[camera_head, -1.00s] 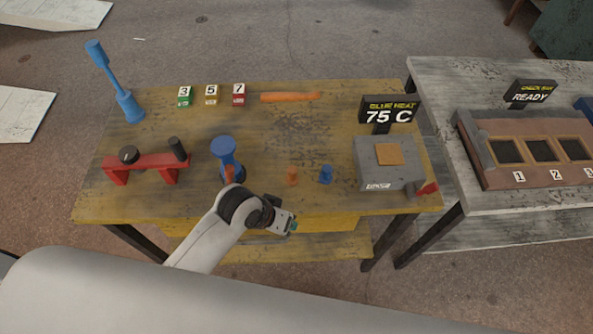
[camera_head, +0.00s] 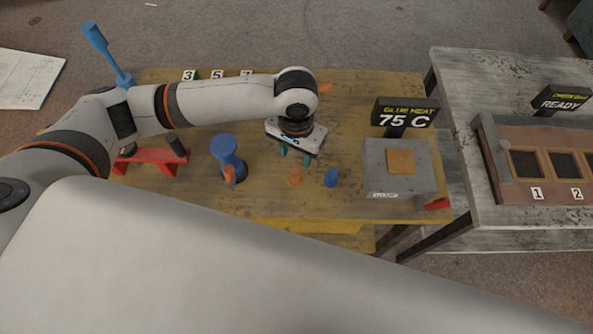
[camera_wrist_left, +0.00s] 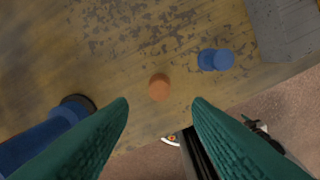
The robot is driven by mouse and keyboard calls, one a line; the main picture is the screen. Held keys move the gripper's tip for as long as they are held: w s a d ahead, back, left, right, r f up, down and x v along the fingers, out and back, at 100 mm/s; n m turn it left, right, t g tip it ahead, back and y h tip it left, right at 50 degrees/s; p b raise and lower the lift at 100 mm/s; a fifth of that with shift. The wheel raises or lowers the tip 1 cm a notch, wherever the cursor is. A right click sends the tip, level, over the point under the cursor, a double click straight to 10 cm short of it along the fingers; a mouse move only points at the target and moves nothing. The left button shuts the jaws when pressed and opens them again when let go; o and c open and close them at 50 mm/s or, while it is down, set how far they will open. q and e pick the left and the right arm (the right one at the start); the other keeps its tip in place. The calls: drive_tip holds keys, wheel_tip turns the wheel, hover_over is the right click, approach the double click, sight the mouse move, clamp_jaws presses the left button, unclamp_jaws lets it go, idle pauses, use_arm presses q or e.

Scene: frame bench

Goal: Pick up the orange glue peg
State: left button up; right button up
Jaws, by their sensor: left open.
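The orange glue peg (camera_head: 295,177) stands on the wooden bench near its front edge, just left of a blue peg (camera_head: 331,178). My left gripper (camera_head: 294,158) hangs above the bench, slightly behind the orange peg, with its green fingers pointing down. In the left wrist view the orange peg (camera_wrist_left: 159,87) shows from above, ahead of and between the two spread fingers (camera_wrist_left: 160,112). The fingers are open, empty and apart from the peg. The blue peg (camera_wrist_left: 217,60) lies to its right there. My right gripper is not in view.
A blue tool with a round head (camera_head: 225,150) stands left of the pegs. The grey glue heater (camera_head: 398,185) stands to their right, with a 75 C sign (camera_head: 405,112). A red stand (camera_head: 150,158) is partly hidden by my arm. The bench's front edge is close to the pegs.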

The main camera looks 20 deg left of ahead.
sight(296, 171)
use_arm(q)
wheel_tip(296, 171, down, 4)
drive_tip(key=shift+r, duration=0.1)
drive_tip(key=shift+f+p, duration=0.5)
wheel_tip(296, 171, down, 4)
drive_tip(key=shift+s+r+p, duration=0.1)
drive_tip(key=shift+r+p, duration=0.05)
drive_tip(key=shift+p, duration=0.4)
drive_tip(key=shift+f, duration=0.45)
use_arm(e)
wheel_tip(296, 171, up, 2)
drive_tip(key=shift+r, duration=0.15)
use_arm(q)
drive_tip(key=shift+c, duration=0.3)
drive_tip(key=c, duration=0.9)
